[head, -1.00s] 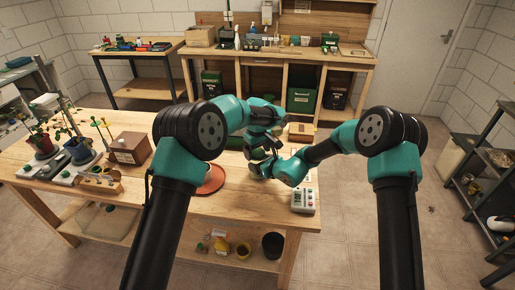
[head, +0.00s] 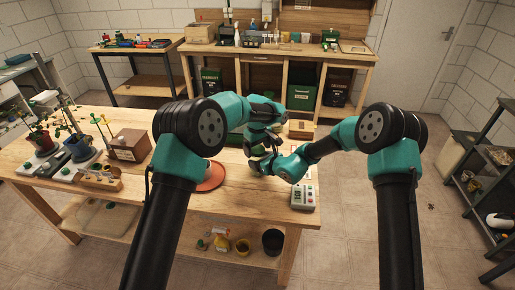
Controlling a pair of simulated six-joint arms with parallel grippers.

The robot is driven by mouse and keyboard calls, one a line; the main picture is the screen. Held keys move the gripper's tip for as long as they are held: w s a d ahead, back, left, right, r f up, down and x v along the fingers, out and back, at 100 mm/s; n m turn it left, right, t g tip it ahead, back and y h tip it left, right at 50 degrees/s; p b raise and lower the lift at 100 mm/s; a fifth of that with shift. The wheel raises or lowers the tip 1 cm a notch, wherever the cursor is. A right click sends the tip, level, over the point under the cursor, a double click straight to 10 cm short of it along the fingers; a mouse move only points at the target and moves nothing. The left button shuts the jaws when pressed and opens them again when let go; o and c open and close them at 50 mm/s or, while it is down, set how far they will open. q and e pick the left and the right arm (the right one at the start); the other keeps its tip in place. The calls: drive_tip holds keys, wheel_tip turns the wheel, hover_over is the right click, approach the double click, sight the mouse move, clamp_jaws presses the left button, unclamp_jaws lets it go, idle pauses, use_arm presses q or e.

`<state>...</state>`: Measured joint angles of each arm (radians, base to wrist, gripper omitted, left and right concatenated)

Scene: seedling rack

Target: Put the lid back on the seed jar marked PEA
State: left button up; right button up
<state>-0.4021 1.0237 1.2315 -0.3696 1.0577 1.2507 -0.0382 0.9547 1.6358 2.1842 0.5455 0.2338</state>
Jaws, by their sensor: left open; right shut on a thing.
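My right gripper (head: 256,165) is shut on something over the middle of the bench. What it holds is too small and too covered to make out. My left gripper (head: 257,150) is open, just beyond the right one and very close to it. The two hands overlap in the view. I cannot make out the seed jar marked PEA or its lid; my arms and hands cover that part of the bench.
On the wooden bench (head: 235,202) are an orange-red round mat (head: 211,177), a grey device with a display (head: 303,197), a brown box (head: 129,145) and potted seedlings (head: 78,148) at left. The bench front is mostly clear.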

use_arm(q)
drive_tip(key=shift+r, duration=2.25)
drive_tip(key=shift+o, duration=1.1)
wheel_tip(320, 180, up, 12)
